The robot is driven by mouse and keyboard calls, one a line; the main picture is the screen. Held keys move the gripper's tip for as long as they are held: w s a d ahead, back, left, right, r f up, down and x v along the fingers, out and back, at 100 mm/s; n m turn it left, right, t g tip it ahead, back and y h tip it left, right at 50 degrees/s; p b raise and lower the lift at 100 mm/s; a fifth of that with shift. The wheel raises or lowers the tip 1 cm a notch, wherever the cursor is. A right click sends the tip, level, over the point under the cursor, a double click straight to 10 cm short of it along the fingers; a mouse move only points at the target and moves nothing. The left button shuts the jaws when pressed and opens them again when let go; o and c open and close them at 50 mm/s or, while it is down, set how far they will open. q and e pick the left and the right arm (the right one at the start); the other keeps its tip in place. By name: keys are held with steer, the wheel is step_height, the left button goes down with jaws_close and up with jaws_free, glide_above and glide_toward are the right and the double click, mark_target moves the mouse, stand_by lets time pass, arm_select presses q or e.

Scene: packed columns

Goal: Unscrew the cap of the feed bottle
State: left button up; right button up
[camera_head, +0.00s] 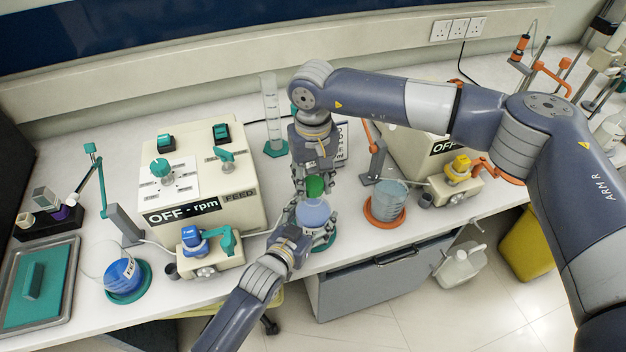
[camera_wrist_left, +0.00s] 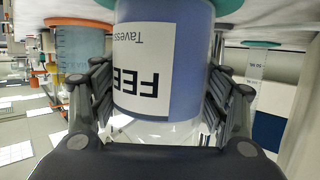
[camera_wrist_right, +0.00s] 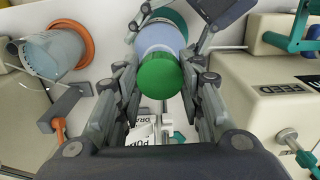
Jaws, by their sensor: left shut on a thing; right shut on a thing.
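The feed bottle (camera_head: 312,214) is bluish, with a green cap (camera_head: 315,186), and stands at a teal ring (camera_head: 326,243) near the bench's front edge. Its label (camera_wrist_left: 140,70) reads upside down as "FEE" in the left wrist view. My left gripper (camera_head: 308,226) is shut around the bottle body, one finger on each side. My right gripper (camera_head: 314,184) comes from above and is shut on the cap. The cap also shows between its fingers in the right wrist view (camera_wrist_right: 160,76). The cap's thread is hidden.
A cream pump unit (camera_head: 210,165) marked FEED stands left, with a small blue-topped pump (camera_head: 200,262) before it. A grey-blue beaker (camera_head: 388,198) sits in an orange ring to the right. A measuring cylinder (camera_head: 271,112) stands behind. A blue-filled flask (camera_head: 123,274) is at front left.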

mark_target(313, 183)
steer(key=shift+r, duration=2)
arm_select(q)
steer(key=o, duration=2.2)
